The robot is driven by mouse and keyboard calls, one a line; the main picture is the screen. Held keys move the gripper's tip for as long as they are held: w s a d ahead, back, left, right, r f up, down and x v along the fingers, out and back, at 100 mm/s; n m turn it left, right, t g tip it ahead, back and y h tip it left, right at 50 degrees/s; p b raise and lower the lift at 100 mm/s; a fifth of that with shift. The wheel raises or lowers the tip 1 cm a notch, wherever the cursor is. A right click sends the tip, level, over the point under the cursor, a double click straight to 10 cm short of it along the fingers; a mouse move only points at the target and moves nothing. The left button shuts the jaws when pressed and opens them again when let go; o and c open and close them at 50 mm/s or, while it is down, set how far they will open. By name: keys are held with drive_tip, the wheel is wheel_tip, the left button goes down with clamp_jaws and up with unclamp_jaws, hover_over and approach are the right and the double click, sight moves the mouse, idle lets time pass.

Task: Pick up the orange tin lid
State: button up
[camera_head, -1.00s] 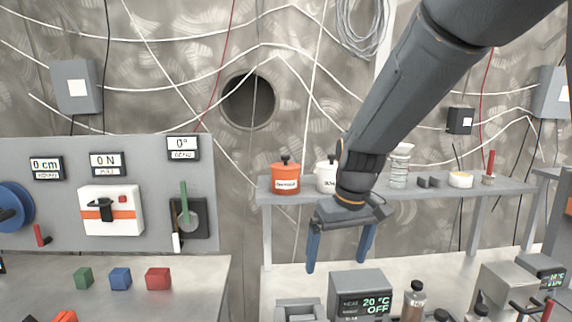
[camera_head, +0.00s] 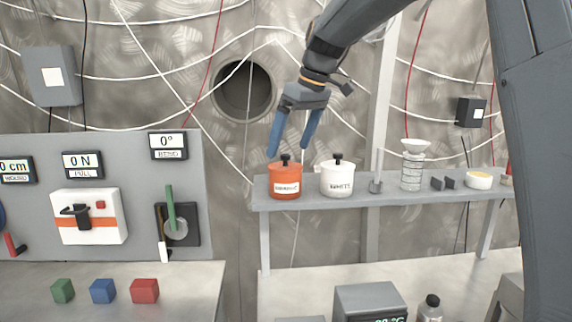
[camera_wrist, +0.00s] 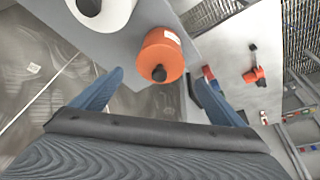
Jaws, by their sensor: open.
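The orange tin (camera_head: 285,184) stands upright on the shelf, with its orange lid (camera_head: 285,165) on top and a black knob on the lid. My gripper (camera_head: 287,152) is open and empty, with its blue fingers pointing down just above and behind or over the lid; the exact depth is hard to tell. In the wrist view the orange lid (camera_wrist: 153,62) and its black knob show beyond the gap between my open fingers (camera_wrist: 158,95). Neither finger visibly grips the lid.
A white tin (camera_head: 337,182) with a black knob stands close to the right of the orange tin. A glass column (camera_head: 412,168) and small dish (camera_head: 479,181) are farther right on the grey shelf (camera_head: 385,193). A grey panel (camera_head: 110,222) stands left.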

sight(286, 155)
drive_tip(key=shift+p+x, duration=1)
drive_tip(key=shift+x, duration=1.3)
drive_tip(key=shift+w+r, duration=0.1)
drive_tip(key=shift+w, duration=0.05)
drive_tip(key=c, duration=1.1)
